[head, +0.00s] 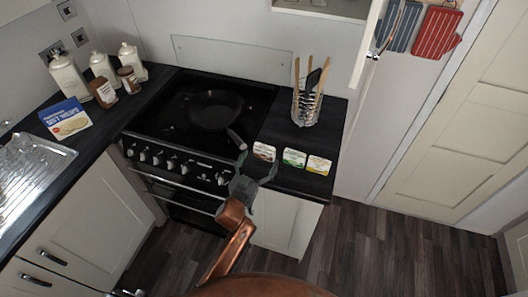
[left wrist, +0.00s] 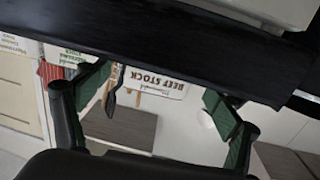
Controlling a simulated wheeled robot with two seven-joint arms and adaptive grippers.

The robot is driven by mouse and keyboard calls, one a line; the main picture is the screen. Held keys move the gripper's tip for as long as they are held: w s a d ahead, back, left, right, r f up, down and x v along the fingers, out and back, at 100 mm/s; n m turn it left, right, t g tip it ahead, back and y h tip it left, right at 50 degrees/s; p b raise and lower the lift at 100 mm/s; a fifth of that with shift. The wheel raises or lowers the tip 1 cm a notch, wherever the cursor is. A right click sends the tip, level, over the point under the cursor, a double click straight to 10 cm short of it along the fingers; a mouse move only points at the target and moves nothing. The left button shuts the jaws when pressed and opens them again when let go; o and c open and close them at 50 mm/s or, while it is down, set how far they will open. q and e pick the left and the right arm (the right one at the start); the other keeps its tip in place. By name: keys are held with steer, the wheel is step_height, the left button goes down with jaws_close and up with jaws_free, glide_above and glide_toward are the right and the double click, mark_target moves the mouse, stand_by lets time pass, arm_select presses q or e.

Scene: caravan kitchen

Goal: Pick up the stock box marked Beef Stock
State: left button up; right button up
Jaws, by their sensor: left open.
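The Beef Stock box (head: 264,151) is the small brown-and-white box at the left end of a row of three near the worktop's front edge. In the left wrist view its label (left wrist: 155,83) appears upside down, with "BEEF STOCK" readable, between my fingers and partly hidden by the dark worktop edge. My left gripper (head: 258,165) is open and empty, just in front of this box at the counter edge. The open fingers also show in the left wrist view (left wrist: 158,95), one on each side of the label. My right gripper is not in view.
A green-and-white box (head: 294,158) and a yellow-and-white box (head: 318,166) stand to the right. A utensil rack (head: 306,105) stands behind them. The hob with a frying pan (head: 214,110) is on the left. The dark worktop edge (left wrist: 170,50) lies close to my left gripper.

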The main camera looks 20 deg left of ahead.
mark_target(264, 153)
arm_select(q)
steer(key=w, duration=0.3)
steer(key=shift+w+d+r, duration=0.15)
steer(key=shift+w+d, duration=0.15)
steer(key=shift+w, duration=0.35)
steer(key=c, duration=1.3)
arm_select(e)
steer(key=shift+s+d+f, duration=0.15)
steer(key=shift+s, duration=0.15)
